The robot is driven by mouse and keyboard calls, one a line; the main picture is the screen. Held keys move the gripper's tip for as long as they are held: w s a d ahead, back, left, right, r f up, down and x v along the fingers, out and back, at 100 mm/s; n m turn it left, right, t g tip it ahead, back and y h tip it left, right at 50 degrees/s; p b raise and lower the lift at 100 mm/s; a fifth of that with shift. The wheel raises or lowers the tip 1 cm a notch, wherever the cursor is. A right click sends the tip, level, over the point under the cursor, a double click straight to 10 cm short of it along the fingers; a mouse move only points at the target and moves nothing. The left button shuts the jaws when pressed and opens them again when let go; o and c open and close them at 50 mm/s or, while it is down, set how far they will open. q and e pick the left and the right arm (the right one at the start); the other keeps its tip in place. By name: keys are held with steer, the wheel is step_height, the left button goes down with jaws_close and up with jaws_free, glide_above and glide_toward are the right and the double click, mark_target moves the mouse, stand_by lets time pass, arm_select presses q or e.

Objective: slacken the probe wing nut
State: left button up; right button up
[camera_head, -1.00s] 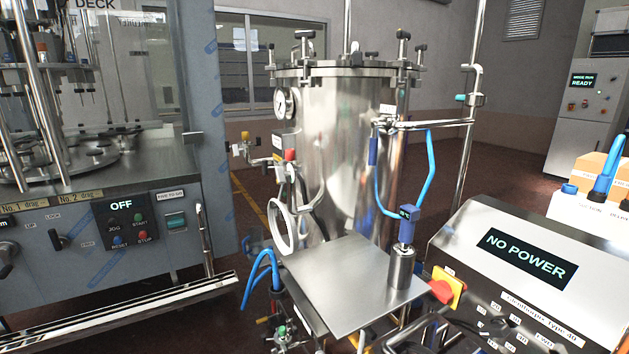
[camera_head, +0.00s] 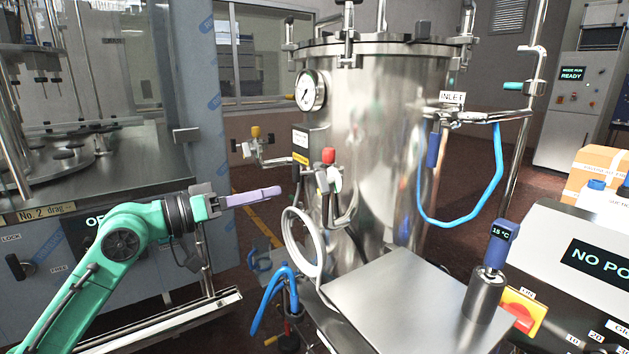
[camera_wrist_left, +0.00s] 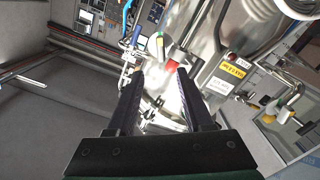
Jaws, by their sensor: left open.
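I cannot make out a wing nut for certain. A teal-handled clamp piece (camera_head: 514,86) sits on the upright rod right of the steel vessel (camera_head: 370,150). A blue probe head reading 15 °C (camera_head: 500,245) stands upright in a steel cylinder (camera_head: 484,297) on the side plate. My left gripper (camera_head: 279,191) is open and empty, left of the vessel and well away from both. It points right toward the red-capped valve (camera_head: 328,156). In the left wrist view its two fingers (camera_wrist_left: 157,79) are apart, with the red cap (camera_wrist_left: 172,66) beyond them. My right gripper is out of view.
A steel plate (camera_head: 400,300) juts out before the vessel. A blue tube (camera_head: 497,170) loops near the rod. A control box (camera_head: 590,270) stands at right, a machine (camera_head: 100,190) at left.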

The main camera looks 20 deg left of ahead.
mark_target(316, 182)
arm_select(q)
steer(key=p+x, duration=0.2)
steer(key=x, duration=0.3)
steer(key=p+x, duration=0.3)
steer(key=x, duration=0.3)
steer(key=shift+w+a+r, duration=0.1)
steer(key=shift+a+r, duration=0.05)
steer(key=shift+r, duration=0.1)
steer(key=shift+w+d+f, duration=0.25)
steer(key=shift+w+d, duration=0.05)
steer(key=shift+w, duration=0.1)
steer(key=shift+s, duration=0.1)
jaws_close()
